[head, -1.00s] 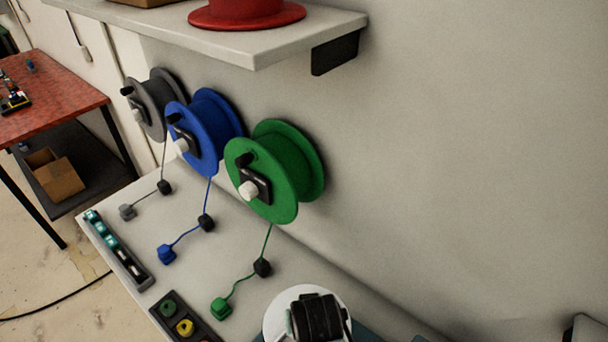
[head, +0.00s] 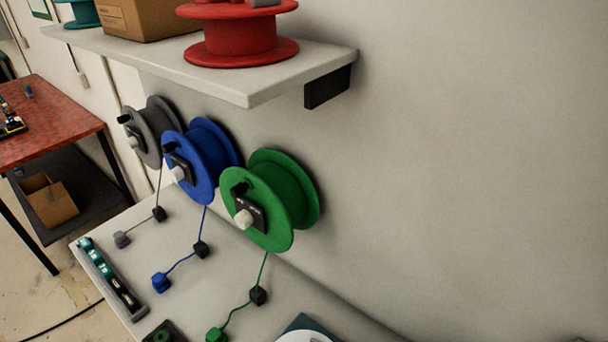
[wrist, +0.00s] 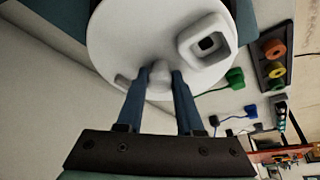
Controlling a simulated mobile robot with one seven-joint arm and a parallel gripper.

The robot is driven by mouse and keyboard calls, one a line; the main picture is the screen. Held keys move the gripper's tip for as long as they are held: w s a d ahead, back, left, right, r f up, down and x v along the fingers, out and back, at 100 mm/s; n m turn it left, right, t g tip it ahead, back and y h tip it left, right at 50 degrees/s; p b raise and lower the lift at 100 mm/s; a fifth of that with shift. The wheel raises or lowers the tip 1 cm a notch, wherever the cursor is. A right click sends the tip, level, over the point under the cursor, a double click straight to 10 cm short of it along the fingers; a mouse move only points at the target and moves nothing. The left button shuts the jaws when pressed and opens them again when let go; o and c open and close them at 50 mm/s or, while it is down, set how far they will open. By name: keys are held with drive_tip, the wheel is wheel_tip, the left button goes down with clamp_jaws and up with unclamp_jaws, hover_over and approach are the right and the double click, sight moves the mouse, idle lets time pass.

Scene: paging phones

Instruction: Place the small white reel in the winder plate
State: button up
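The white reel (wrist: 120,35) fills the upper middle of the wrist view as a round white disc with a raised square hub that has a dark hole. My gripper (wrist: 160,74) has its two blue fingers on either side of a small white knob on the disc, and they look shut on it. In the head view only the top rim of the white disc (head: 305,337) shows at the bottom edge, with a dark teal surface (head: 300,322) behind it. I cannot make out the winder plate for certain. My gripper is out of the head view.
Green (head: 258,205), blue (head: 195,170) and grey (head: 145,140) reels with cords hang on the wall above a pale bench (head: 190,300). A shelf (head: 230,80) above holds a red reel (head: 240,35) and a cardboard box (head: 140,15). A red table (head: 45,125) stands left.

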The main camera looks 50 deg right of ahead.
drive_tip(key=o, duration=0.5)
drive_tip(key=shift+c, duration=0.2)
drive_tip(key=v, duration=1.2)
drive_tip(key=shift+r, duration=0.15)
